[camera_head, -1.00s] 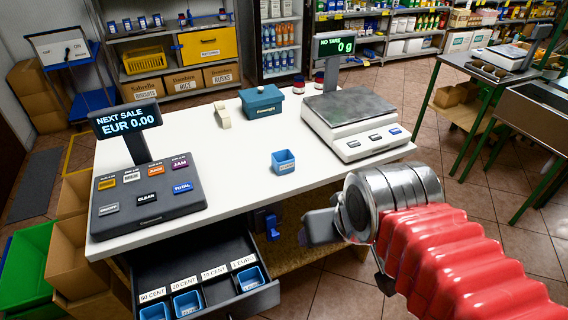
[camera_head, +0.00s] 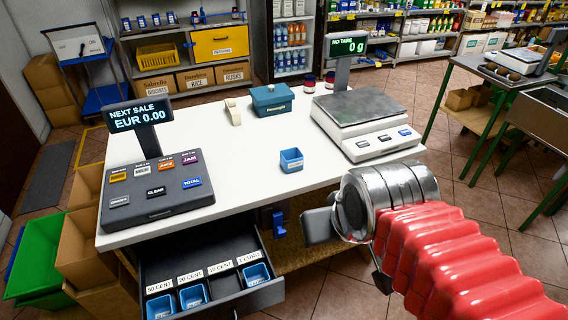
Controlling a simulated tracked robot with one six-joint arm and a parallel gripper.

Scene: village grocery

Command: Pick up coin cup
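A small blue coin cup (camera_head: 291,160) with a pale label stands upright on the white counter (camera_head: 240,165), near its front edge. In the open drawer (camera_head: 232,302) below, more blue cups stand by the 50 cent (camera_head: 160,306), 20 cent (camera_head: 193,296) and 1 euro (camera_head: 256,275) labels. The place by the 10 cent label looks dark and empty. My gripper (camera_head: 319,226) is in front of the counter, below and right of the coin cup and apart from it. One grey finger shows; the rest is hidden behind my metal wrist, so its opening is unclear.
A cash register (camera_head: 152,190) stands left of the cup, a weighing scale (camera_head: 365,118) right. A teal box (camera_head: 275,99), a cream object (camera_head: 232,112) and red-lidded jars (camera_head: 310,84) stand behind. The counter around the cup is clear. A blue object (camera_head: 278,222) is below the counter edge.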

